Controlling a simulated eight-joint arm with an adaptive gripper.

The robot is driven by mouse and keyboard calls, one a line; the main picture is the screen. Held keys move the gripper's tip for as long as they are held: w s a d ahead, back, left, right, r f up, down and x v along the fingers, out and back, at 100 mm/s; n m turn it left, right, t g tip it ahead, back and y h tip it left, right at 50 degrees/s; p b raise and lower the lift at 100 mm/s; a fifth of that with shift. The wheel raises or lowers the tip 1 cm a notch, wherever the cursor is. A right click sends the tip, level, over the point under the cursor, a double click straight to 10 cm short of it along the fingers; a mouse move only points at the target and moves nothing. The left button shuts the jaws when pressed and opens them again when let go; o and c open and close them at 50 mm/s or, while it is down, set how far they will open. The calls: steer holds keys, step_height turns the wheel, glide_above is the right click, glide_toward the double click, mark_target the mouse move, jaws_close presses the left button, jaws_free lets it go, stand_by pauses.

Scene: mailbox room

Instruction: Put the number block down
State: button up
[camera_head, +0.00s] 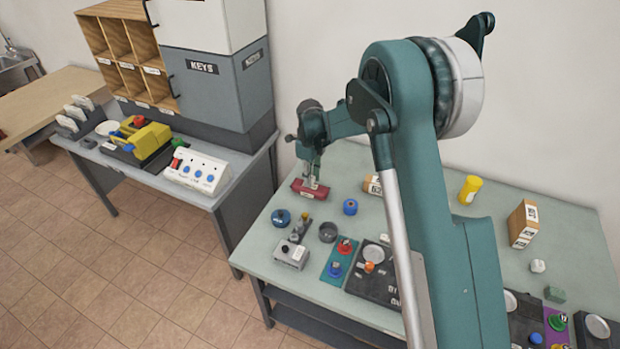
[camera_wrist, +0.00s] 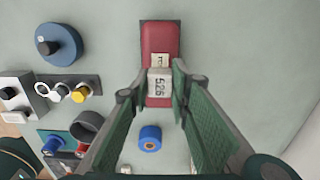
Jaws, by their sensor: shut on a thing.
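My gripper (camera_head: 314,178) is shut on the number block (camera_wrist: 160,83), a small pale block with dark digits. In the wrist view the block sits between the two fingertips (camera_wrist: 160,90). A red, dark-edged rectangular piece (camera_wrist: 162,38) with a pale label lies directly beneath and beyond it. The red piece also shows under my gripper in the head view (camera_head: 304,191), near the table's back left. I cannot tell whether the block touches the red piece; the fingers hide part of it.
A blue roll (camera_wrist: 150,138) stands close to my gripper. A blue round piece (camera_wrist: 58,45), a dark cup (camera_wrist: 88,126) and a grey unit with knobs (camera_wrist: 68,90) lie to the left. A yellow bottle (camera_head: 469,190) and a cardboard box (camera_head: 522,224) stand on the table's right side.

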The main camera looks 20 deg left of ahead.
steer(key=shift+f, duration=0.15)
steer(key=o, duration=0.7)
steer(key=shift+o, duration=0.2)
step_height(320, 180, up, 12)
stand_by(0.4)
stand_by(0.6)
